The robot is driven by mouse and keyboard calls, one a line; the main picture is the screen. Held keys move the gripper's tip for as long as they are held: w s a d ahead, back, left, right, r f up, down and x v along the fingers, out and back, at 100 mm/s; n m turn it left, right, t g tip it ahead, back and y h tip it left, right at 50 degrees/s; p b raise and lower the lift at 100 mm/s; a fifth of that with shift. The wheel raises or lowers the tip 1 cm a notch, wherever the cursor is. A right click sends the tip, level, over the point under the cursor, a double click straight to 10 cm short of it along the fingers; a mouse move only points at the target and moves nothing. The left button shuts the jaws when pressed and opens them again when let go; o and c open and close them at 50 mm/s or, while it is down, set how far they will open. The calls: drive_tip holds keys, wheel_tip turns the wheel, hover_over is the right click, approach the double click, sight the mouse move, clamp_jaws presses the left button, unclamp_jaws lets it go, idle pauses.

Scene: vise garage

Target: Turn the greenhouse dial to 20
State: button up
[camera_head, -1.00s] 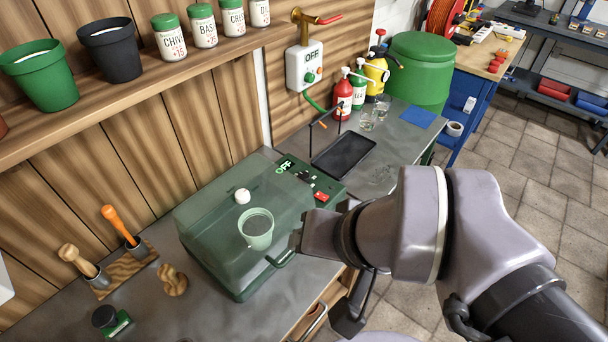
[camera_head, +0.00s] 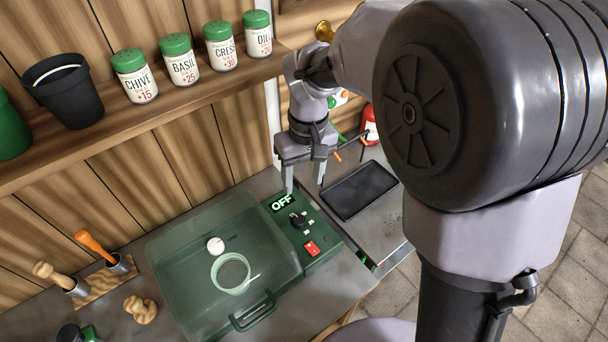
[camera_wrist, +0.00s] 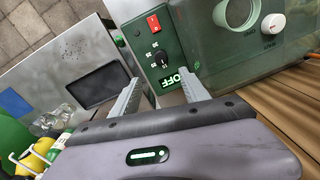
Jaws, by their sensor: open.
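The greenhouse (camera_head: 205,262) is a green box with a clear lid on the grey bench. Its control panel carries a black dial (camera_head: 299,221), a lit display (camera_head: 282,203) reading OFF and a red switch (camera_head: 311,248). My gripper (camera_head: 306,186) is open and empty, pointing down above the panel's back edge, apart from the dial. In the wrist view my gripper's fingers (camera_wrist: 160,92) stand on either side of the panel's display end.
A black tray (camera_head: 359,190) lies right of the greenhouse. A shelf (camera_head: 180,103) with labelled tins and a black pot (camera_head: 64,92) runs above, close to my arm. A red bottle (camera_head: 369,125) stands behind my gripper. Wooden-handled tools (camera_head: 66,279) stand at left.

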sight(299, 219)
drive_tip(key=f+b, duration=0.1)
drive_tip(key=f, duration=0.4)
drive_tip(key=f+b, duration=0.2)
drive_tip(key=f, duration=0.3)
drive_tip(key=a+f+b, duration=0.1)
drive_tip(key=f+b, duration=0.1)
drive_tip(key=f, duration=0.3)
drive_tip(key=shift+s, duration=0.25)
drive_tip(key=shift+r, duration=0.1)
clamp_jaws()
